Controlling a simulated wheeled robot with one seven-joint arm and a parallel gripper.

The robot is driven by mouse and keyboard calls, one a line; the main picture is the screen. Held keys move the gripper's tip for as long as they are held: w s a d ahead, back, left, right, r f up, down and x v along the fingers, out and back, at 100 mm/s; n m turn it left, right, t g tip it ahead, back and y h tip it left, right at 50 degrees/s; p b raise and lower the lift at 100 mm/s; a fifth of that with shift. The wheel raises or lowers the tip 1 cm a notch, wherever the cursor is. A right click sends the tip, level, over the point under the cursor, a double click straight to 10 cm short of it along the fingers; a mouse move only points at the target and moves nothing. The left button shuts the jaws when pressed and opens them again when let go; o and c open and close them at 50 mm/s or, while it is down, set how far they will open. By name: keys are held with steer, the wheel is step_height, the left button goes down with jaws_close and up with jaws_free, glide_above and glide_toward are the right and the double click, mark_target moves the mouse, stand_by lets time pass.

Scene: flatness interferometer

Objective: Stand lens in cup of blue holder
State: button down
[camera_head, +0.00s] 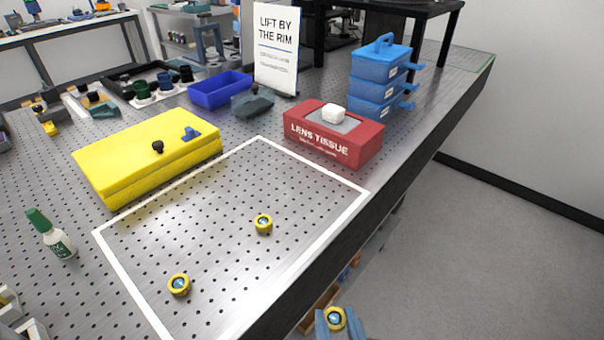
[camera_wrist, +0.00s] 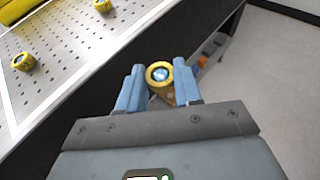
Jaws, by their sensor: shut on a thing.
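A lens in a round yellow rim (camera_head: 336,318) is between the blue fingers of my gripper (camera_head: 332,325), past the bench's front edge. In the wrist view the lens (camera_wrist: 159,74) sits at the fingertips of my shut gripper (camera_wrist: 159,84), its pale glass facing the camera. Two similar yellow-rimmed lenses, one (camera_head: 263,224) farther back and one (camera_head: 179,285) nearer, lie on the perforated bench. A small blue piece (camera_head: 190,133) on the yellow block may be the blue holder; its cup cannot be made out.
A white outline (camera_head: 318,170) borders mostly clear bench (camera_head: 200,240). Behind it are a yellow block (camera_head: 110,158) with a black knob, a red lens tissue box (camera_head: 355,152), a blue bin (camera_head: 207,96) and stacked blue boxes (camera_head: 370,92). A green-capped bottle (camera_head: 58,243) stands left.

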steer(key=w+d+f, duration=0.5)
steer(key=d+f, duration=0.3)
steer(key=w+d+f+m+h, duration=0.1)
steer(key=w+d+f, duration=0.4)
steer(key=d+f, duration=0.3)
steer(key=shift+w+d+f, duration=0.15)
steer(key=shift+d+f, duration=0.1)
steer(key=shift+d, duration=0.05)
